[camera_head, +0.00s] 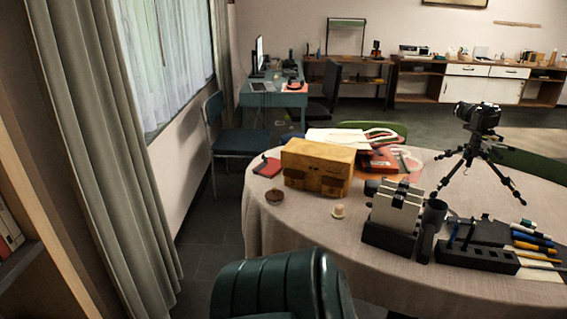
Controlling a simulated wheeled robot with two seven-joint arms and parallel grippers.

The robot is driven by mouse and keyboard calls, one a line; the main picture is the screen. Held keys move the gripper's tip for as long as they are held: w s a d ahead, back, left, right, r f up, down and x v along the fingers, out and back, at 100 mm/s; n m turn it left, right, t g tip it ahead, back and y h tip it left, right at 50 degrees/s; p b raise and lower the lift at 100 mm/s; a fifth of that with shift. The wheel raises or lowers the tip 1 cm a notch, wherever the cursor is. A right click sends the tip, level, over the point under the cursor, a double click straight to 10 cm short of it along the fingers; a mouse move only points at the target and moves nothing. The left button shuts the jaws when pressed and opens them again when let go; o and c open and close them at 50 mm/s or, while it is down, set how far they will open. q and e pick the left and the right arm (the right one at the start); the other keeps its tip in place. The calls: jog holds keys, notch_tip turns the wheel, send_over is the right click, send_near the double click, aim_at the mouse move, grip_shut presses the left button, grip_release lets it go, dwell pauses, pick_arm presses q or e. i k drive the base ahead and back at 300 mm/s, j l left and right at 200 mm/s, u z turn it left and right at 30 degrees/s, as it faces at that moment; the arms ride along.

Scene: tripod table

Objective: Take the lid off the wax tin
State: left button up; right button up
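No thing in the camera_head view can be told for certain as the wax tin. A small round brown object (275,196) sits near the table's left edge; it is too small to tell whether it is a tin with a lid. A small cream object with a wider base (338,211) stands to its right, in front of the box. Neither of my grippers is in view, and nothing on the table is being touched.
The round table (300,236) has a pale cloth. On it are a tan box (318,167), a red object (266,166), a black holder (390,237), a pen tray (477,257) and a camera on a tripod (478,118). A dark green chair (275,287) blocks the near left edge.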

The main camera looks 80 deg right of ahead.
aim_at(274, 195)
jog(key=z, duration=2.7)
